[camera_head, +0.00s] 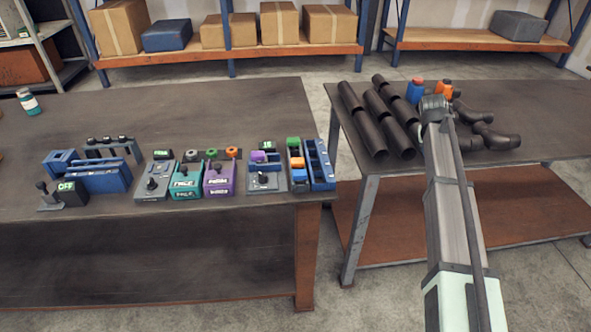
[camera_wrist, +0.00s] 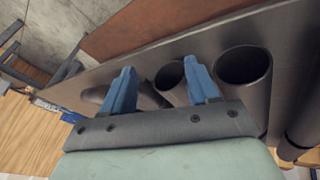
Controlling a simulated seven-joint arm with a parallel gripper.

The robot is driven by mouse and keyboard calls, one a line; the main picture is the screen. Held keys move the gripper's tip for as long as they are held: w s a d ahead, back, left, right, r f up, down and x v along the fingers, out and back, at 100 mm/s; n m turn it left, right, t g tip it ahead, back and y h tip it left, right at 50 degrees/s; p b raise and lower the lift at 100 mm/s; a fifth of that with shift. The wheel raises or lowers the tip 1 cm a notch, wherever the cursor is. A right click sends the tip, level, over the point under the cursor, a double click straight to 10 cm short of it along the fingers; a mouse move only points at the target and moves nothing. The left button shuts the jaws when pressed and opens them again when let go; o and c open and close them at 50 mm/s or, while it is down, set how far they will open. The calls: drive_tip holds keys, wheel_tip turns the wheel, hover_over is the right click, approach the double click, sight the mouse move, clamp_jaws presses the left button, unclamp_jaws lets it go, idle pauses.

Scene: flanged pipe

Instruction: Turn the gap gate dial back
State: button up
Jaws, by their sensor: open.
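Two grey boxes with black knobs stand on the left table in the head view. One grey dial box (camera_head: 153,184) sits left of the teal box, with a small green-lit display above it. The other grey dial box (camera_head: 266,180) sits further right, below a display that seems to read 15. I cannot tell for sure which one is the gap gate dial, and the knob settings are too small to read. My gripper (camera_wrist: 162,66) is open, its two blue fingers apart with nothing held. It is over the right table, away from both dial boxes.
Dark pipes (camera_head: 378,105) lie on the right table, and their open ends (camera_wrist: 243,68) are near my fingers in the wrist view. Dark elbows (camera_head: 494,137) lie beside them. A teal box (camera_head: 186,181), a purple box (camera_head: 218,179) and blue racks (camera_head: 318,163) crowd the left table's front. A floor gap separates the tables.

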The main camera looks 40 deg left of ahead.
drive_tip(key=shift+y, duration=0.3)
drive_tip(key=a+r, duration=0.2)
drive_tip(key=a, duration=0.1)
drive_tip(key=s+a+r, duration=0.1)
drive_tip(key=a+r, duration=0.1)
drive_tip(key=s+a+r, duration=0.1)
drive_tip(key=a+r, duration=0.2)
drive_tip(key=shift+s+a, duration=0.2)
drive_tip(key=shift+a, duration=0.15)
drive_tip(key=s+a+r+m, duration=0.1)
drive_tip(key=s+a, duration=0.5)
drive_tip(key=a, duration=0.2)
drive_tip(key=m+g+y, duration=0.1)
drive_tip(key=m+g, duration=0.3)
drive_tip(key=g, duration=0.1)
approach(263, 174)
wheel_tip(263, 174, down, 9)
drive_tip(key=shift+d+r, duration=0.15)
drive_tip(key=shift+c, duration=0.4)
drive_tip(key=c, duration=1)
drive_tip(key=shift+o, duration=0.2)
